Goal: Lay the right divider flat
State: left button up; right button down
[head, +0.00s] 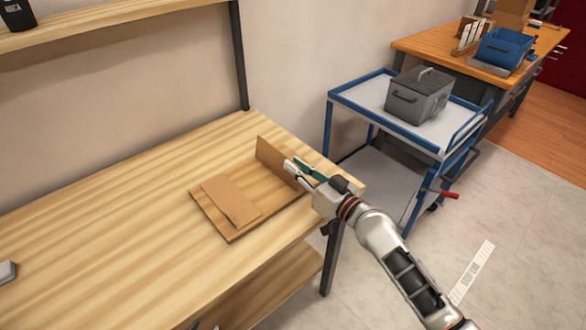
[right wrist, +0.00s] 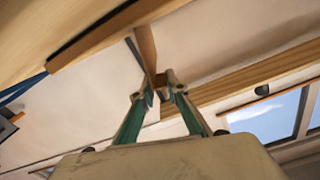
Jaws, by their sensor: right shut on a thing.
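The right divider (head: 271,153) is a thin brown panel standing up, close to upright, at the right back side of a brown base board (head: 265,207). My right gripper (head: 293,169) is shut on the divider's right end. In the right wrist view the gripper's green fingers (right wrist: 161,84) close around the thin edge of the brown panel (right wrist: 147,52). The left divider (head: 232,200) lies flat on the base board. The gripper hides part of the right divider's near end. My left gripper is not in view.
The base board lies on a light wooden table (head: 120,230) near its right edge. The table's left part is mostly clear, with a small grey object (head: 7,272) at the far left. A blue cart (head: 350,97) carrying a grey box (head: 418,96) stands beyond the table.

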jog(key=d+m, duration=0.1)
jog(key=w+m, duration=0.1)
jog(key=m, duration=0.1)
jog(key=shift+w+d+f, duration=0.15)
jog(key=shift+d+f, duration=0.15)
jog(key=shift+d, duration=0.05)
jog(key=shift+w+d+f+m+b, duration=0.1)
jog(key=shift+w+d+m+b, duration=0.1)
jog(key=shift+m+b, duration=0.3)
